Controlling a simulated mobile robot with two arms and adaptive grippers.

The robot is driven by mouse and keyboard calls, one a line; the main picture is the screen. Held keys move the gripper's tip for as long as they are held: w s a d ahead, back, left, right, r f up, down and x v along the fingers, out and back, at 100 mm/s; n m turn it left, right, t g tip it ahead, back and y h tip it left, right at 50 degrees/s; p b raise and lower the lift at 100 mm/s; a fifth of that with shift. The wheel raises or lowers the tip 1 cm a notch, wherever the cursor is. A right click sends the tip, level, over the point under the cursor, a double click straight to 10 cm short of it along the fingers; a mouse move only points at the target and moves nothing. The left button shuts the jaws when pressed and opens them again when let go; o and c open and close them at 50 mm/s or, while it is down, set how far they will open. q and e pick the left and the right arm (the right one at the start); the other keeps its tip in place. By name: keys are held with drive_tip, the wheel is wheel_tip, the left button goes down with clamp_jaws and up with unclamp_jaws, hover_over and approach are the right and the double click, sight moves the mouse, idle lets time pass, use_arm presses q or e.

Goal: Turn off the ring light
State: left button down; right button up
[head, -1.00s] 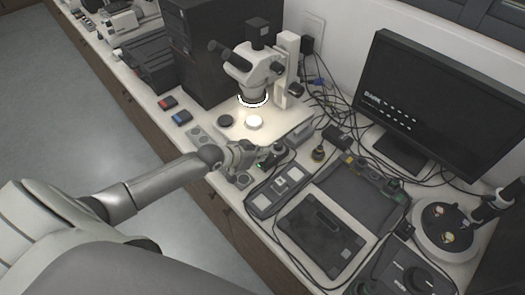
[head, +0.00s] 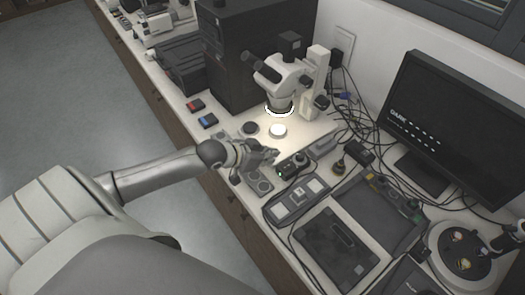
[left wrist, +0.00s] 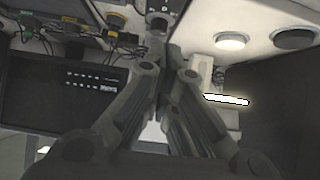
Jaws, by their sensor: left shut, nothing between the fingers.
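The ring light (head: 279,112) glows white under the microscope head (head: 281,75), and its glow falls on a round stage plate (head: 278,131). The ring light also shows as a bright band in the left wrist view (left wrist: 226,99). A small dark control box (head: 294,166) with a green lamp sits on the bench in front of the microscope. My left gripper (head: 274,154) is shut and empty, low over the bench, just left of this box. Its closed fingers (left wrist: 160,22) fill the middle of the left wrist view. Whether they touch anything is unclear. My right gripper is not in view.
A monitor (head: 459,128) stands at the right, with loose cables (head: 352,125) behind the bench things. A grey tray (head: 371,211) and a dark flat case (head: 335,249) lie at the front right. A black computer tower (head: 237,50) stands left of the microscope.

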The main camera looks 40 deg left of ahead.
use_arm(q)
drive_tip(key=v, duration=0.3)
drive_tip(key=shift+s+r, duration=0.15)
drive_tip(key=b, duration=0.5)
drive_tip(key=w+b, duration=0.1)
drive_tip(key=b, duration=0.4)
drive_tip(key=shift+w+d+r, duration=0.2)
drive_tip(key=shift+w+d, duration=0.05)
